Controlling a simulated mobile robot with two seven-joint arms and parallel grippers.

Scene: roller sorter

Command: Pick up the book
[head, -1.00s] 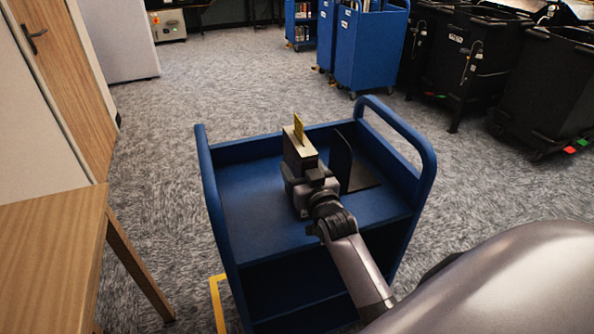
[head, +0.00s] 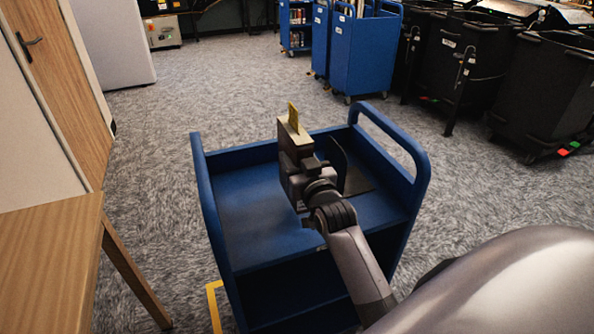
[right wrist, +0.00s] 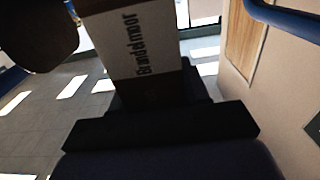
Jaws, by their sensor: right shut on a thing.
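The book (head: 293,140) is a dark volume with pale page edges and a yellow slip sticking up from its top. It stands upright in my right gripper (head: 295,160), which is shut on it above the top shelf of the blue cart (head: 250,215). The right wrist view shows the book close up (right wrist: 140,45), with a white band lettered "Brandelmoor" on its side. The arm hides the book's lower part in the head view. My left gripper is not in view.
A black bookend (head: 357,181) stands on the cart's top shelf, just right of the gripper. The cart's raised blue handles flank the shelf. A wooden table (head: 50,250) is at the left. Black bins (head: 550,90) and blue carts (head: 363,55) stand farther back.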

